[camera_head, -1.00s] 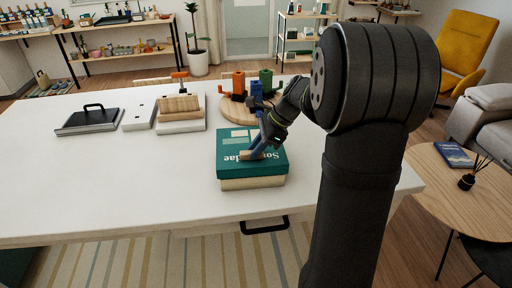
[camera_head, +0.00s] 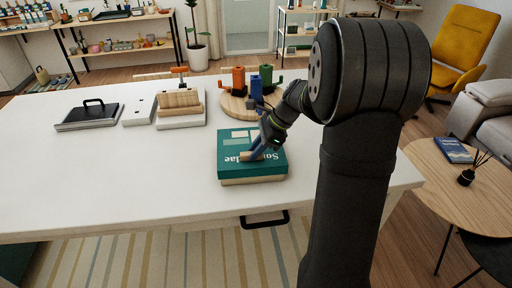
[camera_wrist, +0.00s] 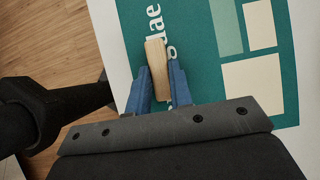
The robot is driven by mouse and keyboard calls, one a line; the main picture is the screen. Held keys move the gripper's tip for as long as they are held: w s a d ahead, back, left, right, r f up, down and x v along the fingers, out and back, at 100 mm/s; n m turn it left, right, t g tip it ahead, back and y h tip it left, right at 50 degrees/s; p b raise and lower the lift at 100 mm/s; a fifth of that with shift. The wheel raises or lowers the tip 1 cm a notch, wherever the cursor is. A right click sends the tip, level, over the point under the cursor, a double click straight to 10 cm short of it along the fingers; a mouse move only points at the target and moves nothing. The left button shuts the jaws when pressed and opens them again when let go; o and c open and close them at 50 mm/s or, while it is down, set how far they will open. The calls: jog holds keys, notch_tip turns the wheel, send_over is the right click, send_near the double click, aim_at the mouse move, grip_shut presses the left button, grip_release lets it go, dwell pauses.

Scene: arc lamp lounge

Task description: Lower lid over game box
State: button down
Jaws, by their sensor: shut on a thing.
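The teal lid (camera_head: 238,142) with pale panels and white lettering sits over the cream game box (camera_head: 252,181) near the table's front edge. Only a low cream strip of the box shows below the lid. My gripper (camera_head: 257,156) is at the lid's top, shut on its wooden handle. In the wrist view, my gripper (camera_wrist: 158,85) has its blue fingers on both sides of the pale wooden handle (camera_wrist: 156,62), with the teal lid top (camera_wrist: 200,50) beneath. The inside of the box is hidden.
Behind the box is a round wooden board (camera_head: 236,112) with orange, blue and green pieces. To the left are a wooden block on a white base (camera_head: 181,121), a white plate (camera_head: 139,112) and a dark handled tray (camera_head: 90,117). The table's left front is clear.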

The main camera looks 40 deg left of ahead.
jog(key=shift+f, duration=1)
jog(key=c, duration=1.2)
grip_release()
jog(key=v, duration=1.7)
jog(key=shift+r, duration=0.2)
jog(key=x, duration=1.7)
jog(key=shift+f, duration=0.15)
jog(key=shift+r, duration=0.2)
